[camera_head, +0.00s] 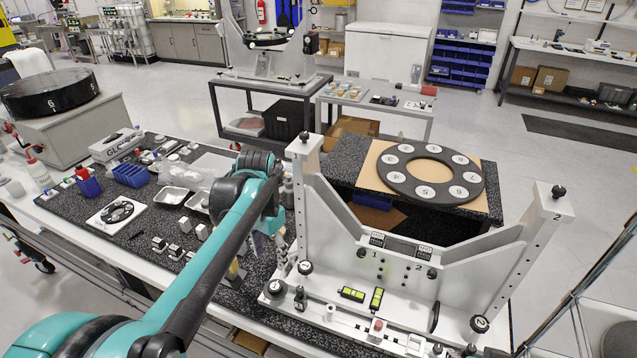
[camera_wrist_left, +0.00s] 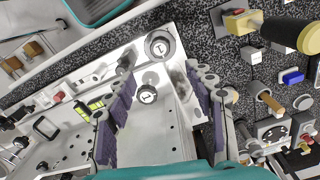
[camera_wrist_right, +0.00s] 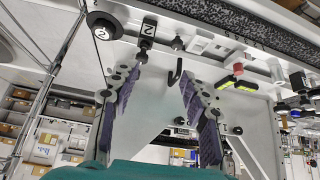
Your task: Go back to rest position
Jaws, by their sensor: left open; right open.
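The white mirror fixture (camera_head: 335,240) stands at the front right of the bench, with two slanted uprights and knobs on its base. My left arm reaches across the bench, and its gripper hangs beside the fixture's left side, partly hidden by the arm. In the left wrist view my left gripper (camera_wrist_left: 160,75) is open and empty over the fixture's base plate (camera_wrist_left: 150,130), near two knobs marked 1. In the right wrist view my right gripper (camera_wrist_right: 158,80) is open with nothing between its fingers, facing the fixture near the knob marked 2 (camera_wrist_right: 101,30). It does not show in the head view.
Small parts, a blue bin (camera_head: 131,174) and metal trays (camera_head: 171,195) lie on the speckled bench left of my arm. A black ring (camera_head: 430,172) lies on cardboard behind the fixture. A black drum (camera_head: 48,92) sits at far left. Open floor (camera_head: 565,170) lies at right.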

